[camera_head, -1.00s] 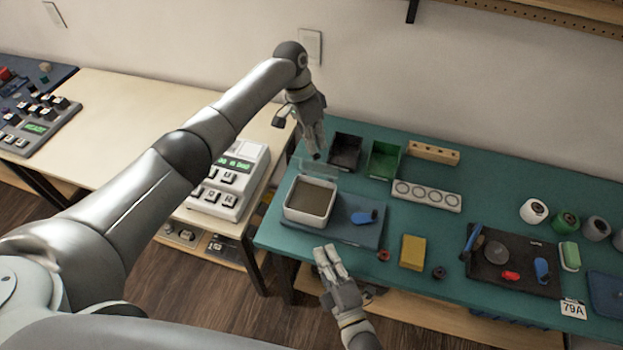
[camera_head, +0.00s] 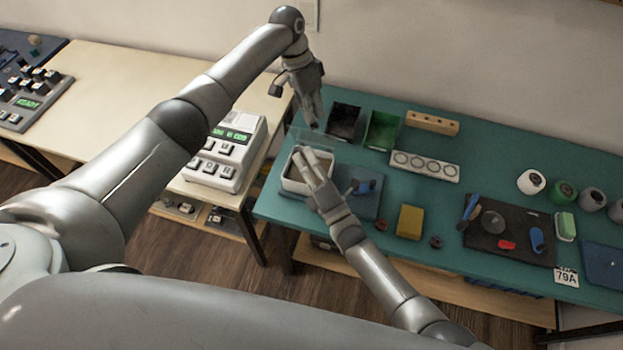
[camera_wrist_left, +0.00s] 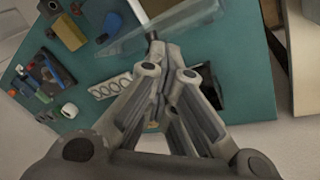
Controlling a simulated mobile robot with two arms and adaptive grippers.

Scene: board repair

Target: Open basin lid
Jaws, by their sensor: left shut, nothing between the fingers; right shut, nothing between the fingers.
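A black bin (camera_head: 344,121) and a green bin (camera_head: 382,131) stand behind the basin. A blue tool (camera_head: 361,187) lies on the mat. A yellow sponge (camera_head: 410,222) and a dark tray (camera_head: 510,237) with tools are to the right. A keypad device (camera_head: 222,155) stands left.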

